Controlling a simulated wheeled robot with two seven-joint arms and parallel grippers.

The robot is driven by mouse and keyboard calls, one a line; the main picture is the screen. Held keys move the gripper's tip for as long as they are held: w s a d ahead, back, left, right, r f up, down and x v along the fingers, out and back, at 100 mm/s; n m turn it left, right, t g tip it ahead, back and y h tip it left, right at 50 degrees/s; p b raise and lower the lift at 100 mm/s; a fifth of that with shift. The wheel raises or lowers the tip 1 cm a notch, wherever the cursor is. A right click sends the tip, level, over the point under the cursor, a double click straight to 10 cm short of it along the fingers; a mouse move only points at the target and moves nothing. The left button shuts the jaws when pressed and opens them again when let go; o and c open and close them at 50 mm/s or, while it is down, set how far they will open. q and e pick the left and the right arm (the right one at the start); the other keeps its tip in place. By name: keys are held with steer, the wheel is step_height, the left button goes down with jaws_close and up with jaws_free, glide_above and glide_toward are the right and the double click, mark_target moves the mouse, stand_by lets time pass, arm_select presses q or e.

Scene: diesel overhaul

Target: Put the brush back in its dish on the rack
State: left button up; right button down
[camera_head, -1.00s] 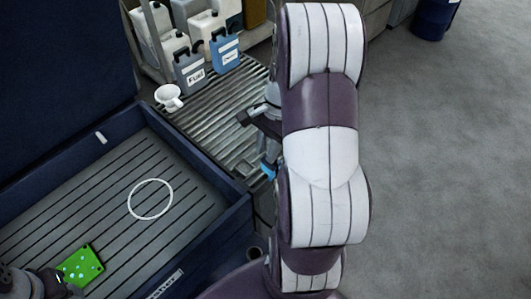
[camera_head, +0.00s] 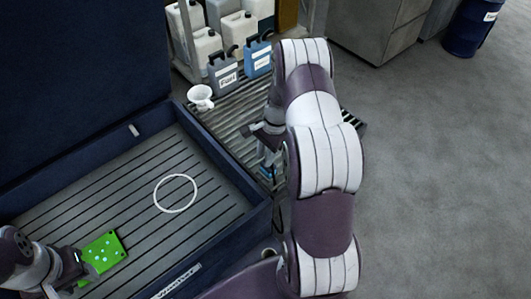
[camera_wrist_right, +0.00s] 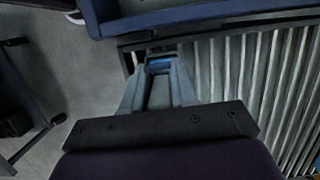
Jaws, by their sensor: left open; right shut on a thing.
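My right gripper (camera_head: 266,170) is over the near end of the slatted rack (camera_head: 228,118), beside the blue basin, partly hidden by my own arm. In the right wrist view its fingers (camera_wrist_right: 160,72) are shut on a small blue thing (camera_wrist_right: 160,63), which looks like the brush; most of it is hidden. The brush's dish cannot be made out now. My left gripper (camera_head: 80,266) is open, low at the left, beside a green dotted block (camera_head: 103,253) in the basin.
A blue-walled basin (camera_head: 233,226) with a ribbed floor and a white ring (camera_head: 175,194) fills the left. A white funnel (camera_head: 200,97) and several jugs, including a blue one (camera_head: 258,57), stand at the rack's far end. Open floor lies right.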

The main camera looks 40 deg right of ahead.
steer(key=c, duration=1.2)
jaws_free()
steer(key=shift+f, duration=0.1)
steer(key=shift+c, duration=0.2)
steer(key=o, duration=0.4)
steer(key=shift+c, duration=0.2)
steer(key=shift+a, duration=0.1)
